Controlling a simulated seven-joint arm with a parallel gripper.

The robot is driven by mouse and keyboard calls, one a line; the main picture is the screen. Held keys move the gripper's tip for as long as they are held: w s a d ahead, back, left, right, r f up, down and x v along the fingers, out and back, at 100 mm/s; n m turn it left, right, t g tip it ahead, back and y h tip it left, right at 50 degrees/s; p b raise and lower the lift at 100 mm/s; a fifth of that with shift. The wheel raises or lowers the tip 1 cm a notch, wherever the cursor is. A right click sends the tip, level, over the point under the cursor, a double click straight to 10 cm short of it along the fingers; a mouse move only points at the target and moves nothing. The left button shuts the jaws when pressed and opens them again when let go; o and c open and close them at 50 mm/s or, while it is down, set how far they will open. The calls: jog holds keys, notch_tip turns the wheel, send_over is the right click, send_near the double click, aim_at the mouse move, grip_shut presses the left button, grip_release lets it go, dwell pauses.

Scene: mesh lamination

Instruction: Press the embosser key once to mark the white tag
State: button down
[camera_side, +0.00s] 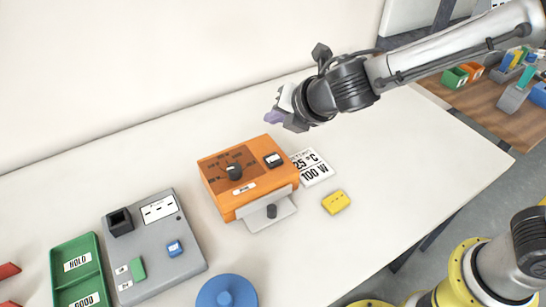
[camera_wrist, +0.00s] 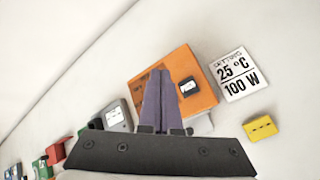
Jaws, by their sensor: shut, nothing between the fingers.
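My gripper (camera_side: 275,117) is shut and empty, in the air above and behind the orange box. In the wrist view its purple fingers (camera_wrist: 168,78) lie together in front of the orange box. A grey unit (camera_side: 188,262) stands left of the orange box, with a black block (camera_side: 120,221), a blue key-like block (camera_side: 175,248), a green piece (camera_side: 138,268) and a white plate (camera_side: 159,209) on it. Small white pieces (camera_side: 122,270) lie beside the green piece. I cannot tell for certain which part is the embosser key or which white piece is the tag.
The orange box (camera_side: 226,175) has a dial, a small display and a grey front tray (camera_side: 283,212). A settings card (camera_side: 313,168) and yellow block (camera_side: 336,202) lie right of it. A green bin (camera_side: 90,265) and blue round lidded thing (camera_side: 226,292) are nearer. The table's right is clear.

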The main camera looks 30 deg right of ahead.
aim_at(270, 157)
jog(key=shift+f, duration=4.35)
jog(key=shift+d+f, duration=0.1)
jog(key=shift+f, duration=0.1)
jog(key=shift+f, duration=0.25)
jog(key=shift+f, duration=0.8)
jog(key=shift+r, duration=1.1)
jog(key=shift+r, duration=2.55)
